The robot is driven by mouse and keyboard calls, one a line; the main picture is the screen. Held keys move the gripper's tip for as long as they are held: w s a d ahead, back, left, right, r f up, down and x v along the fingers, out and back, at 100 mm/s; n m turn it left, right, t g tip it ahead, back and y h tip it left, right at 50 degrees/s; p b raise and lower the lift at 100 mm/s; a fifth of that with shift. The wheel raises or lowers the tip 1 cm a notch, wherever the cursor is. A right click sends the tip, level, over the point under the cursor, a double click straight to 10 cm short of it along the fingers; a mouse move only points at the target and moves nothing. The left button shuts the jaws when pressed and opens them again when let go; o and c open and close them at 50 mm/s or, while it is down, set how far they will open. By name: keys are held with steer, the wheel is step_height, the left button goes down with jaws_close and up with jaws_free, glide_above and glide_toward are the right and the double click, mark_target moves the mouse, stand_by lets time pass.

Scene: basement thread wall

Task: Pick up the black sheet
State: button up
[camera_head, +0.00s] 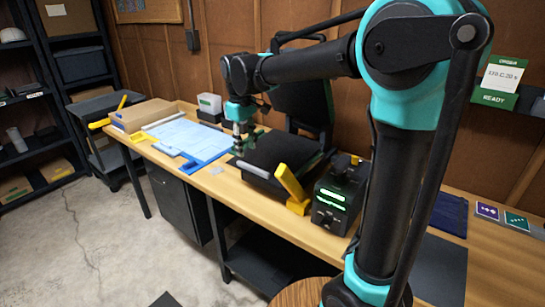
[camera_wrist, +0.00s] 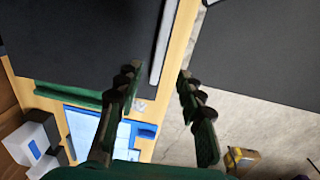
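A dark grey-black sheet (camera_head: 441,268) lies flat at the near right end, partly behind my arm. I cannot tell which is the task's sheet. My gripper (camera_head: 243,140) is over the left end of the mid-bench black one.
A blue mat with pale papers (camera_head: 188,138) lies left of the gripper. A yellow block (camera_head: 292,188) and a black device with green displays (camera_head: 339,195) stand right of the black pad. A cardboard tray (camera_head: 146,114) is at the far left. The floor in front is mostly clear.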

mark_target(250, 166)
steer(key=shift+w+d+f, duration=0.1)
steer(key=shift+d+f, duration=0.05)
steer(key=shift+f, duration=1.05)
steer(key=shift+d+f, duration=0.2)
steer(key=shift+f, duration=0.95)
steer(key=shift+w+d+f, duration=0.1)
steer(key=shift+d+f, duration=0.05)
steer(key=shift+f, duration=1.05)
jaws_close()
